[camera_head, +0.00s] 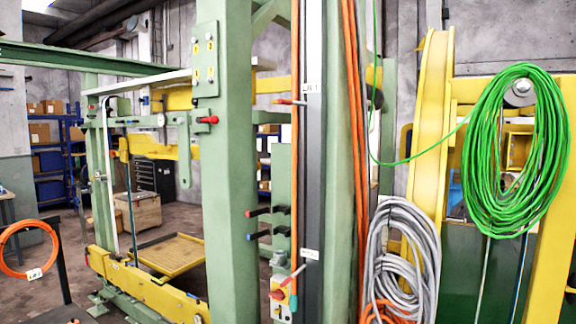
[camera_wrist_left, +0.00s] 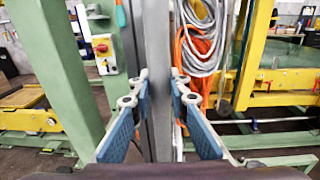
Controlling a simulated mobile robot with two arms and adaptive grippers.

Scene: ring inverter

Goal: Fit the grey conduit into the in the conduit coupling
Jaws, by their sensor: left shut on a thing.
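In the left wrist view, a grey conduit (camera_wrist_left: 158,40) stands upright as a long straight bar. My left gripper (camera_wrist_left: 159,76) has its blue-padded fingers on either side of the bar and is shut on it. In the head view, a long dark grey upright strip (camera_head: 313,150) with small white labels runs beside the green post; I cannot tell whether it is the same conduit. My left gripper does not show in the head view. My right gripper is in neither view. I cannot make out the conduit coupling.
A thick green post (camera_head: 229,170) stands left of the strip. Orange cables (camera_head: 353,120) hang to its right, with a grey cable coil (camera_head: 402,250) and a green cable coil (camera_head: 515,150) on a yellow frame. A red-knobbed switch box (camera_head: 282,292) sits low on the post.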

